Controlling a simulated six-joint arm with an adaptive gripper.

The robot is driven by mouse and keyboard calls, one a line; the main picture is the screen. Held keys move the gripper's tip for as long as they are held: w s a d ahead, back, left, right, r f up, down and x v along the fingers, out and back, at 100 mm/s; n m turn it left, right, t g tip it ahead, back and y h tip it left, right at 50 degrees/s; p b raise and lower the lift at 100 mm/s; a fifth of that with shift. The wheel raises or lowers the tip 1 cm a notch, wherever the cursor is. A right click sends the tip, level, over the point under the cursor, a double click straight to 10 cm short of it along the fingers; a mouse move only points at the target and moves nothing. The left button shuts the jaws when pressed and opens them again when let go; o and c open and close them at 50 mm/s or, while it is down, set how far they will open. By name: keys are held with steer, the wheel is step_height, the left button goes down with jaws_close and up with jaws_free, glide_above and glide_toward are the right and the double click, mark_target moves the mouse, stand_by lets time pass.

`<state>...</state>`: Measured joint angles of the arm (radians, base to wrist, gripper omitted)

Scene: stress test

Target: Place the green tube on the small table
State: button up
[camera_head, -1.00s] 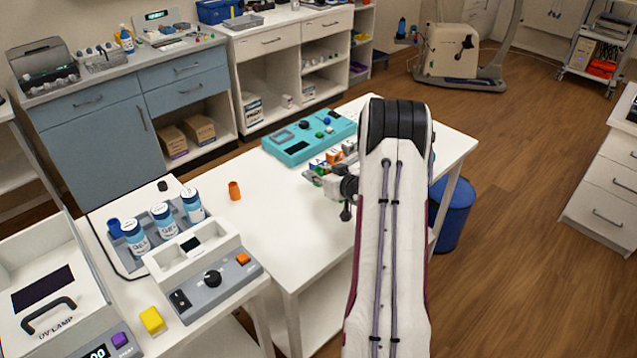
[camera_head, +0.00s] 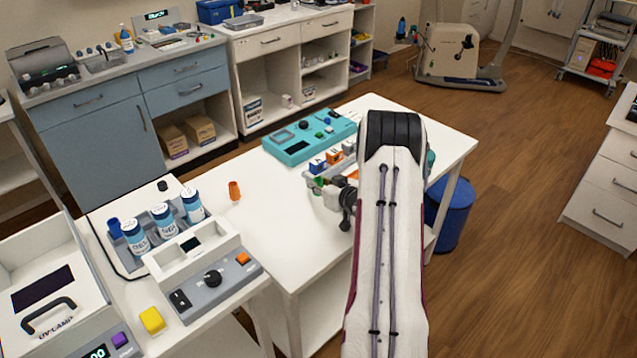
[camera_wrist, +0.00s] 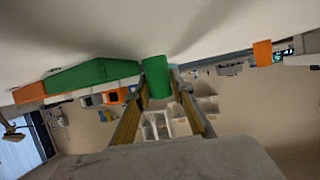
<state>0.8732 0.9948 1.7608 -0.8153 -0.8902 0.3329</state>
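The green tube (camera_wrist: 157,77) shows in the wrist view right at the tips of my gripper (camera_wrist: 161,85). One yellowish finger lies at each side of it, with little or no visible gap. Whether the fingers press on it, I cannot tell. In the head view my gripper (camera_head: 322,187) is low over the white table (camera_head: 270,225), left of my arm, and a small green part (camera_head: 317,183) shows at its tip. Whether the tube touches the tabletop is unclear. My arm hides part of the table's right side.
Lettered cubes (camera_head: 334,158) and a teal device (camera_head: 308,138) stand just behind my gripper. An orange cylinder (camera_head: 234,190) stands at the table's left. A side bench holds blue-white cans (camera_head: 163,220) and a grey device (camera_head: 212,280). A blue bin (camera_head: 452,212) stands right. The table's front-left is clear.

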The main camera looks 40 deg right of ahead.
steer(key=shift+o, duration=0.8)
steer(key=shift+r, duration=0.25)
steer(key=shift+v, duration=6)
steer(key=shift+w+r, duration=0.1)
steer(key=shift+r, duration=0.05)
